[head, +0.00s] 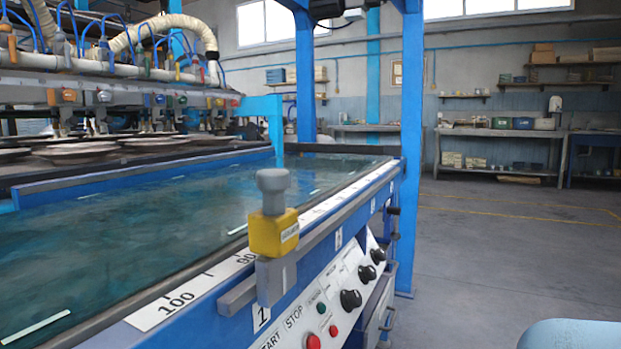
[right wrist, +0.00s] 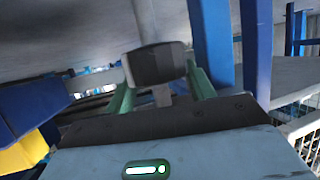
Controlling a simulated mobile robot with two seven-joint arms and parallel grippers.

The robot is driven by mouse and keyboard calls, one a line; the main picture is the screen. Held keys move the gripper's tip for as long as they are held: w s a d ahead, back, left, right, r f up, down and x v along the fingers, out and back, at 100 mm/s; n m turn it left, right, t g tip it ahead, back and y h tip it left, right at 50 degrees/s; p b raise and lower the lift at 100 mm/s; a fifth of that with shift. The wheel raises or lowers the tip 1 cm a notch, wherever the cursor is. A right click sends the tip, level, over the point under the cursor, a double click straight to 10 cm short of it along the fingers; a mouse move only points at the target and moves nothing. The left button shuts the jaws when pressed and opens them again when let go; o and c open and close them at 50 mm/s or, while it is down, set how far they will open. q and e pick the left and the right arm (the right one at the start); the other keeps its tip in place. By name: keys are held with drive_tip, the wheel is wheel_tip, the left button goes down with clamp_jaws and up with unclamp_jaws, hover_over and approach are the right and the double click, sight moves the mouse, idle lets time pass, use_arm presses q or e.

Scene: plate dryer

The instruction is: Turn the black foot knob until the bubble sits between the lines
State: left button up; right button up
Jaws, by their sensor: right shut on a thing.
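In the right wrist view a dark, thick knob (right wrist: 158,66) with a paler rim sits between the two green fingers of my right gripper (right wrist: 160,78). A grey stem shows below the knob. The gripper is shut on it, with a finger on either side. The head view does not show this gripper or the foot knob it holds. I cannot make out a level's bubble or its lines in either view. My left gripper is in neither view.
The blue plate dryer (head: 385,168) with its glass top (head: 130,215) fills the left of the head view. A yellow block with a grey knob (head: 273,232) stands on its edge rail. Black dials (head: 351,299) line the front panel. Open floor (head: 500,235) lies right.

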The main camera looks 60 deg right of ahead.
drive_tip(key=shift+s+d+f, duration=0.2)
drive_tip(key=shift+d+f, duration=0.1)
drive_tip(key=o, duration=0.9)
drive_tip(key=shift+c, duration=0.2)
drive_tip(key=shift+o, duration=0.6)
drive_tip(key=shift+a, duration=0.15)
drive_tip(key=shift+s+r, duration=0.1)
drive_tip(key=r+p+v, duration=0.1)
drive_tip(key=p+v, duration=0.2)
drive_tip(key=v, duration=0.5)
drive_tip(key=shift+a+r+p, duration=0.3)
drive_tip(key=shift+p, duration=0.05)
